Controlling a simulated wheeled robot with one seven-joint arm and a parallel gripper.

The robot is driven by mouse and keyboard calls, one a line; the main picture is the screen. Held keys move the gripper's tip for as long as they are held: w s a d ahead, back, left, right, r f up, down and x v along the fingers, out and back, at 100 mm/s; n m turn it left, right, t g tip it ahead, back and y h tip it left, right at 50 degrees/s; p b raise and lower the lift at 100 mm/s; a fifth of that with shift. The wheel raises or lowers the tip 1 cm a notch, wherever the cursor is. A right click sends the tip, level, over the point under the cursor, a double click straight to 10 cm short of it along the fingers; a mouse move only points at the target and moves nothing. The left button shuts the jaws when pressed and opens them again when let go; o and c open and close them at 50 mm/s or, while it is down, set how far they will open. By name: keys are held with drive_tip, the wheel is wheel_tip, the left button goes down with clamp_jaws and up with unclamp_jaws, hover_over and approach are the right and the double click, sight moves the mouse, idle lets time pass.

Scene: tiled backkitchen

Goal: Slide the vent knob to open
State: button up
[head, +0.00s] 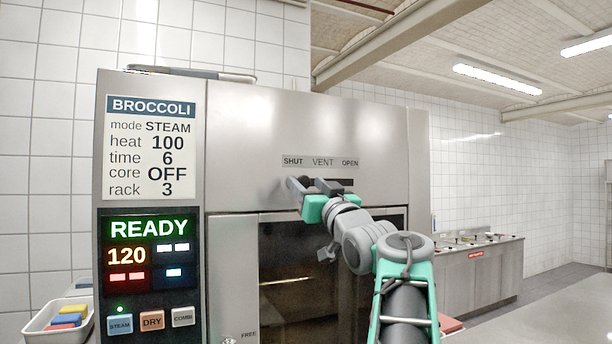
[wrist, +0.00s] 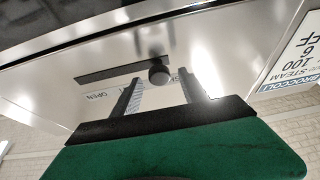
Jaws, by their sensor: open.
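The vent slot (head: 344,182) is a dark horizontal slit in the steel oven front, under a label strip (head: 320,162) reading SHUT at left and OPEN at right. In the wrist view, which is turned over, the slot (wrist: 105,74) runs left from the round dark vent knob (wrist: 159,75), toward the OPEN lettering. The knob sits at the slot's SHUT end. My gripper (head: 308,185) is at the slot's left part and hides the knob in the head view. Its fingers (wrist: 160,82) are open either side of the knob, with a gap on both sides in the picture.
The oven door window (head: 290,275) is below the slot. A control panel (head: 151,240) shows READY and 120, with a BROCCOLI card (head: 152,148) above it. A tray of coloured blocks (head: 58,322) is at lower left, and a steel counter (head: 480,270) at right.

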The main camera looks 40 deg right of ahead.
drive_tip(key=shift+w+d+r, duration=0.2)
drive_tip(key=shift+w+r, duration=0.05)
drive_tip(key=shift+w, duration=0.35)
drive_tip(key=shift+c, duration=0.4)
clamp_jaws()
idle(0.6)
